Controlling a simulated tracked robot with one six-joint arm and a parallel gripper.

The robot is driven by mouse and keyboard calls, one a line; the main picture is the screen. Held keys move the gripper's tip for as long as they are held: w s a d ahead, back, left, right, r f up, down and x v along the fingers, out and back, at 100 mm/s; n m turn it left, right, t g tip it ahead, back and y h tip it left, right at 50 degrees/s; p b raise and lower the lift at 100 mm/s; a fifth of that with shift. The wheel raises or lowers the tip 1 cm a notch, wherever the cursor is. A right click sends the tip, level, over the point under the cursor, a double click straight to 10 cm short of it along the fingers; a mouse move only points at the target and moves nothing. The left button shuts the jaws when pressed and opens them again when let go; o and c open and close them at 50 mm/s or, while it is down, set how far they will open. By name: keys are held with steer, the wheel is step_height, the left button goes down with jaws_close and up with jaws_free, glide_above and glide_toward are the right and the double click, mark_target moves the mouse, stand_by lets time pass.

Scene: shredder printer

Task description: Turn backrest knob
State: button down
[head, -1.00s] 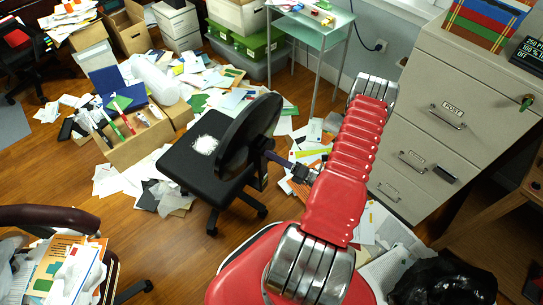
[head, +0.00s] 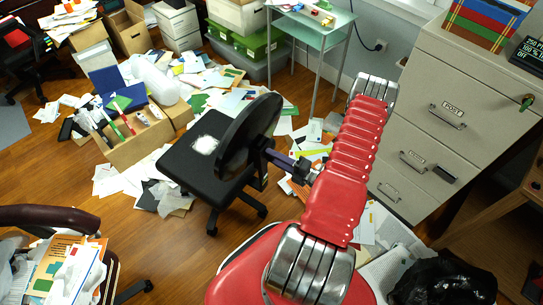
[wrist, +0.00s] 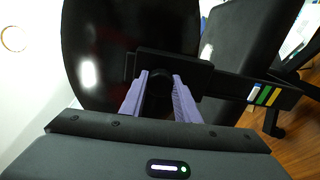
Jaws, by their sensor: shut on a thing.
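The backrest knob (wrist: 160,80) is a dark round piece on the black bracket behind the chair's backrest. In the wrist view it sits between the purple fingers of my gripper (wrist: 161,88), which are shut on it. The black office chair stands in the middle of the head view, with its seat (head: 195,160) to the left and its backrest (head: 248,135) facing my arm. My gripper also shows in the head view (head: 268,153), touching the rear of the backrest. The knob itself is hidden there.
A grey filing cabinet (head: 445,120) stands to the right of my arm. Papers (head: 225,105) litter the floor behind the chair. A cardboard box (head: 135,145) lies to the left, and a black bag (head: 440,280) lies at the lower right. Wooden floor (head: 150,240) is clear at the front left.

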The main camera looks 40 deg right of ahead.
steer(key=m, duration=0.5)
steer(key=shift+m, duration=0.8)
steer(key=m, duration=0.3)
steer(key=shift+r+m, duration=0.1)
steer(key=shift+m, duration=0.2)
steer(key=c, duration=1)
jaws_free()
steer(key=shift+v, duration=3)
